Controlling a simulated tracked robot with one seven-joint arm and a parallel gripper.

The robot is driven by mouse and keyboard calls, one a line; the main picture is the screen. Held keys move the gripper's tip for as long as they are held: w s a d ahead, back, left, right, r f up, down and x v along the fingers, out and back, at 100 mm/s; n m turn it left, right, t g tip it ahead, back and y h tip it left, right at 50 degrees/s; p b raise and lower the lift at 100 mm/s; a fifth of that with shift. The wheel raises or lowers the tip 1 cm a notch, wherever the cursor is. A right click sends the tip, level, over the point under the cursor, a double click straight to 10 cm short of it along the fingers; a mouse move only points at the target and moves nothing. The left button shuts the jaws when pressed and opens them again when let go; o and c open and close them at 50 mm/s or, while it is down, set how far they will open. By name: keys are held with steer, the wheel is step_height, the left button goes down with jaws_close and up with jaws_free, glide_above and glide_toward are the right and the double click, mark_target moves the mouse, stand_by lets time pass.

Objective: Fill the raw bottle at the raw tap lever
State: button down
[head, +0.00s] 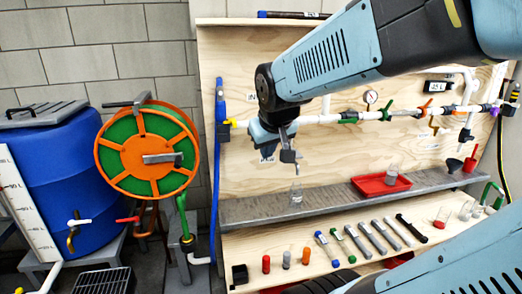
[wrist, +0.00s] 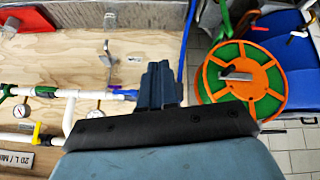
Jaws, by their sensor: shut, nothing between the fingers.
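My gripper (head: 268,143) is shut and empty in front of the plywood panel, above the shelf. Its closed fingers also show in the wrist view (wrist: 161,78). A small clear bottle (head: 296,194) stands upright on the grey shelf, below and slightly right of my gripper. It appears in the wrist view (wrist: 109,19) at the shelf edge. A grey tap lever (head: 288,156) hangs beside my gripper, above the bottle, and shows apart from the fingers in the wrist view (wrist: 107,52). I cannot read a raw label on either, nor see any water in the bottle.
A white pipe (head: 325,119) with coloured valves crosses the panel. The grey shelf (head: 240,212) carries a red tray (head: 366,186) with a clear beaker. Several tools lie on the lower board. A hose reel (head: 125,150) and blue barrel (head: 50,165) stand left.

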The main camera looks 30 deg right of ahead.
steer(key=s+a+r+g+y, duration=0.1)
steer(key=s+a, duration=0.4)
steer(key=s, duration=0.3)
steer(key=shift+s+a+r+y, duration=0.2)
steer(key=shift+s+y, duration=0.05)
steer(key=shift+y, duration=0.15)
